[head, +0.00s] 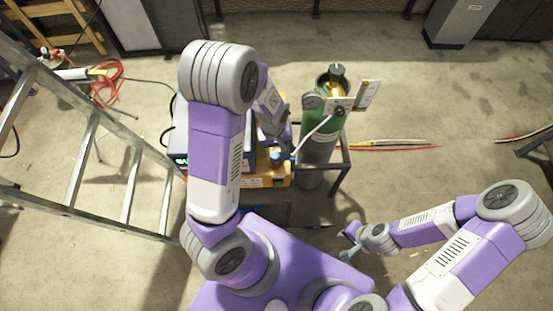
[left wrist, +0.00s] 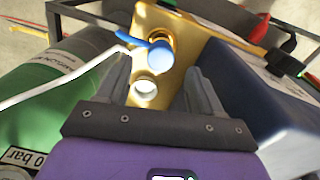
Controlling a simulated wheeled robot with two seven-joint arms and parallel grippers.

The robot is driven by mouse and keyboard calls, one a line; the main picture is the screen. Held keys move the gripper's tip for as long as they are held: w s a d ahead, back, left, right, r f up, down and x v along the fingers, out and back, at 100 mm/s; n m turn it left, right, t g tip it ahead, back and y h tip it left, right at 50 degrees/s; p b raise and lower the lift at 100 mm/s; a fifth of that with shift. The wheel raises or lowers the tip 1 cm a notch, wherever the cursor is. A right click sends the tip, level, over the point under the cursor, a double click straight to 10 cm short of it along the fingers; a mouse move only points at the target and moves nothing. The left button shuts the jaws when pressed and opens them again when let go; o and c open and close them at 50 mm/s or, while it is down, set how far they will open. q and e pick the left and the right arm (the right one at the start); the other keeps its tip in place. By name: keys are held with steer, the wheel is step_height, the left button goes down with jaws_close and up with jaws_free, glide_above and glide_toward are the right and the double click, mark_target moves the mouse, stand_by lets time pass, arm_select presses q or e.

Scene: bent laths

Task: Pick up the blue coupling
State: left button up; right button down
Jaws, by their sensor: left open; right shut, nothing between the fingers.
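My right gripper (head: 349,246) is shut and empty, away at lower right.
The yellow block (head: 262,179) stands on a dark-framed cart. A green gas cylinder (head: 318,130) stands close right of it, and a dark blue box (left wrist: 245,100) lies on the other side. A ladder (head: 81,160) is at the left. Cables lie on the right floor.

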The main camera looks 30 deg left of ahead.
mark_target(275, 155)
arm_select(q)
steer(key=f, duration=0.3)
steer(key=shift+s+d+f, duration=0.15)
steer(key=shift+s, duration=0.05)
steer(key=c, duration=1.2)
